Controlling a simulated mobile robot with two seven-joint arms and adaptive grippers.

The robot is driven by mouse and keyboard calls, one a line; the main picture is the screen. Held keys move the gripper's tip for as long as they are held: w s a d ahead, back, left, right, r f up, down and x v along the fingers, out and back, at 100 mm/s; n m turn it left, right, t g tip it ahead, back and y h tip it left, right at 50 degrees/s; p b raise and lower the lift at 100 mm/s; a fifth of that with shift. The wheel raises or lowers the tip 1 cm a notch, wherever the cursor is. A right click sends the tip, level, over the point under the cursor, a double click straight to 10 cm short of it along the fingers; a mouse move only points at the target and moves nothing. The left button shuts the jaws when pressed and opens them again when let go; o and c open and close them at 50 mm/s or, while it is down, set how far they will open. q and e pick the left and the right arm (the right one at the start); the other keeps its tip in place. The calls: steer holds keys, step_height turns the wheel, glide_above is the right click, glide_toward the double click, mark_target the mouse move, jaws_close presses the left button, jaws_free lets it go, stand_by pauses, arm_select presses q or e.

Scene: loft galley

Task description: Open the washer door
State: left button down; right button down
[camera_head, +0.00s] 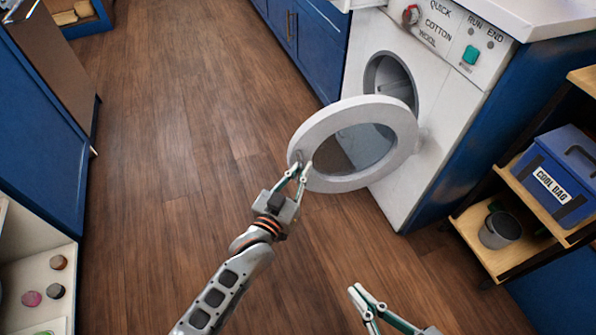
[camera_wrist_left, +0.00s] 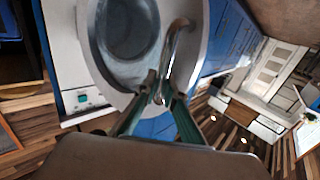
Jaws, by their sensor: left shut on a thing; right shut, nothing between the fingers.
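The white washer (camera_head: 425,120) stands at the upper right, with a dial and a green button on its panel. Its round door (camera_head: 318,128) is swung wide out from the front, and the dark drum opening (camera_head: 390,78) shows behind it. My left gripper (camera_head: 300,168) is shut on the door's handle (camera_head: 297,158) at the door's left rim. In the left wrist view the curved metal handle (camera_wrist_left: 178,45) runs down between the fingers, with the door (camera_wrist_left: 103,55) behind it. My right gripper (camera_head: 355,290) is shut and empty, low in the head view, apart from the washer.
A shelf rack (camera_head: 530,210) at the right holds a blue cool bag (camera_head: 570,150) and a dark bucket (camera_head: 500,230). Blue cabinets (camera_head: 300,40) stand beyond the washer. An open white shelf (camera_head: 35,275) is at lower left. The wooden floor (camera_head: 175,110) is clear.

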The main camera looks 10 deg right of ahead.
steer(key=shift+s+f, duration=0.1)
steer(key=shift+f, duration=0.05)
arm_select(q)
steer(key=c, duration=2.1)
jaws_free()
arm_select(e)
steer(key=shift+s+f, duration=0.15)
steer(key=shift+f, duration=0.05)
